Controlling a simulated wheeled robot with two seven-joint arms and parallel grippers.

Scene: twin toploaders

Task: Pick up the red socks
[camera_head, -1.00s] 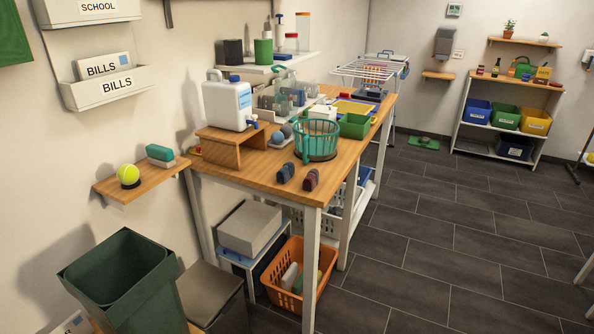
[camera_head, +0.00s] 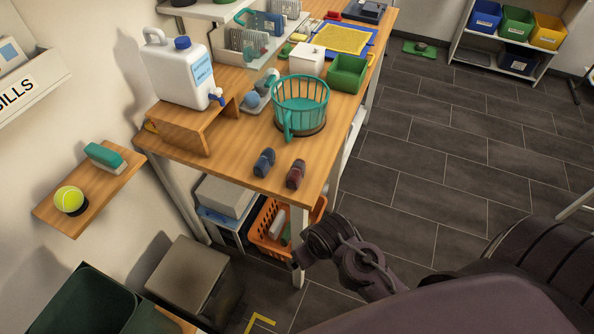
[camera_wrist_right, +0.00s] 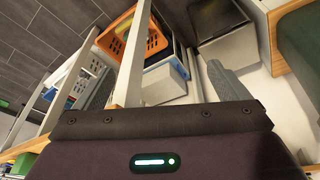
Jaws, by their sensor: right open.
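The red socks (camera_head: 296,174), a small dark red rolled bundle, lie near the front right edge of the wooden table (camera_head: 235,180) in the head view. A similar dark blue bundle (camera_head: 264,162) lies just to their left, a small gap apart. My right gripper (camera_head: 297,260) is below and in front of the table edge, apart from the red socks, open, with its fingers small and hard to make out. The right wrist view shows a grey finger-like part (camera_wrist_right: 224,80) and no socks. My left gripper is not in view.
A teal basket (camera_head: 300,100) stands behind the socks, with a green bin (camera_head: 347,74) further back. A white jug (camera_head: 180,70) stands on a wooden riser (camera_head: 185,127) at left. An orange basket (camera_head: 268,225) sits under the table.

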